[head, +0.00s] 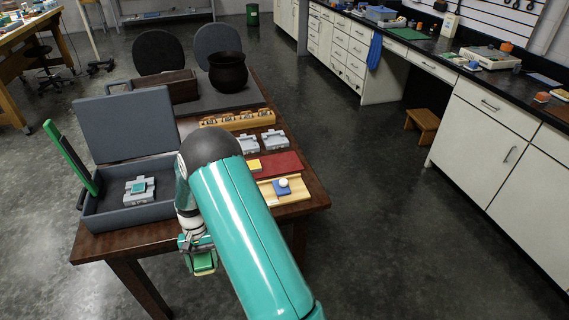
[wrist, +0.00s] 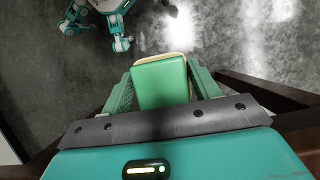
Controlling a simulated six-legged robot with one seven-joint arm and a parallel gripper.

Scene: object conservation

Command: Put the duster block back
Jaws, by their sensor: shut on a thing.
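The duster block appears to be the green block (wrist: 160,82) with a pale cream edge, held between my two fingers in the wrist view. My gripper (wrist: 162,90) is shut on it. In the head view the green block (head: 204,262) shows below my gripper (head: 199,246), near the front edge of the dark wooden table (head: 140,245). The wrist view shows floor beneath the block. My teal arm covers part of the table's middle and front.
An open grey case (head: 112,220) holds a grey fixture (head: 138,190); a green panel (head: 70,158) leans at its left. Right of my arm are a wooden rack (head: 238,121), a red mat (head: 277,163) and a wooden tray (head: 295,191). A dark pot (head: 228,73) stands behind.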

